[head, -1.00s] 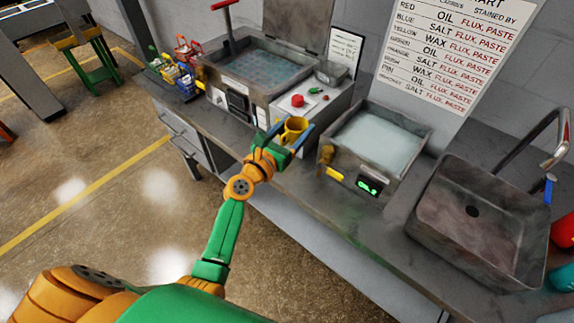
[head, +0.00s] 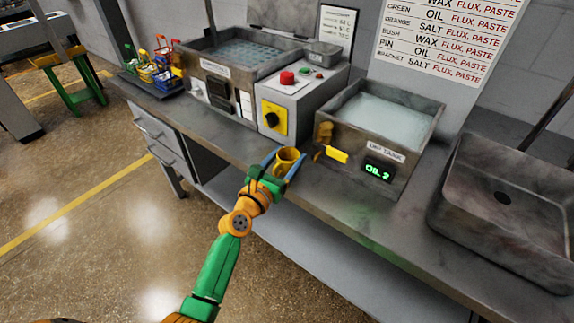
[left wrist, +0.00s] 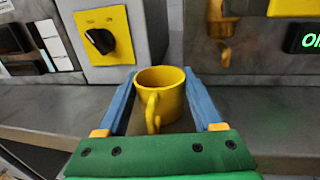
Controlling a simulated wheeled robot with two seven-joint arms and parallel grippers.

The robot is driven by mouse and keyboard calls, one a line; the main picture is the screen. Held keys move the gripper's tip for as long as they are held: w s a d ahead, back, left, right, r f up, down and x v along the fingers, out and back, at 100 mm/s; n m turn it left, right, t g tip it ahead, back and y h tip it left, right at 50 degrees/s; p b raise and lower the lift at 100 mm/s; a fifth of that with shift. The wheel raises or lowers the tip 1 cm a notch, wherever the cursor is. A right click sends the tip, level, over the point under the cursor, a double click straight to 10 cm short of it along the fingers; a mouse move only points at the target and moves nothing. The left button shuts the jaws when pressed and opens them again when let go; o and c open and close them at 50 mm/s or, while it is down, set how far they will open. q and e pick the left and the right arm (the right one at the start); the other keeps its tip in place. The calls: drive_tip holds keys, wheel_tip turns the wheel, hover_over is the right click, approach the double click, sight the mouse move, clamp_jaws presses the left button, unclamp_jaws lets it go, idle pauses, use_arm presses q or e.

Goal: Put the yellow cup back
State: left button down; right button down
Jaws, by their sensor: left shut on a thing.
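The yellow cup (head: 287,160) is held in my left gripper (head: 281,164), near the front edge of the bench. In the left wrist view the cup (left wrist: 160,92) is upright between the two blue fingers of the left gripper (left wrist: 165,98), its handle toward the wrist. Its inside looks empty. Behind it stand the control box with a yellow switch plate (left wrist: 104,36) and the tank with a green display reading OIL 2 (head: 378,171). My right gripper is not in view.
The grey bench (head: 225,142) has bare room along its front. A dark tray (head: 150,84) with several small colored baskets is at the back left. A bath with blue liquid (head: 245,55) and a sink (head: 505,200) stand on the bench. A wall chart (head: 440,40) hangs behind.

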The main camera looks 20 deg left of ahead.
use_arm(q)
drive_tip(key=shift+f, duration=0.1)
drive_tip(key=shift+c, duration=0.2)
unclamp_jaws()
drive_tip(key=shift+r, duration=0.2)
drive_tip(key=s+a, duration=0.2)
drive_tip(key=s, duration=1)
drive_tip(key=s+f+m+g+y, duration=0.1)
drive_tip(key=s+f+m+g, duration=0.25)
drive_tip(key=f+m, duration=0.45)
drive_tip(key=s+d+f+m+g, duration=0.1)
drive_tip(key=s+f+m+g, duration=0.25)
drive_tip(key=f, duration=0.95)
drive_tip(key=s+f+m+g+y, duration=0.1)
drive_tip(key=s+f+m+g, duration=0.25)
drive_tip(key=f+m, duration=0.5)
drive_tip(key=s+f+m+g, duration=0.2)
drive_tip(key=s+f+m, duration=0.2)
drive_tip(key=s, duration=0.3)
drive_tip(key=s+a+f+m+g+y, duration=0.1)
drive_tip(key=s+f+m+g, duration=0.1)
drive_tip(key=s+f+m, duration=0.2)
drive_tip(key=s+a+f+m+g, duration=0.1)
drive_tip(key=s+f+m+g, duration=0.1)
drive_tip(key=s+f+m, duration=0.3)
drive_tip(key=s+m, duration=0.3)
drive_tip(key=s, duration=0.3)
drive_tip(key=shift+s+a, duration=0.25)
drive_tip(key=shift+s, duration=0.15)
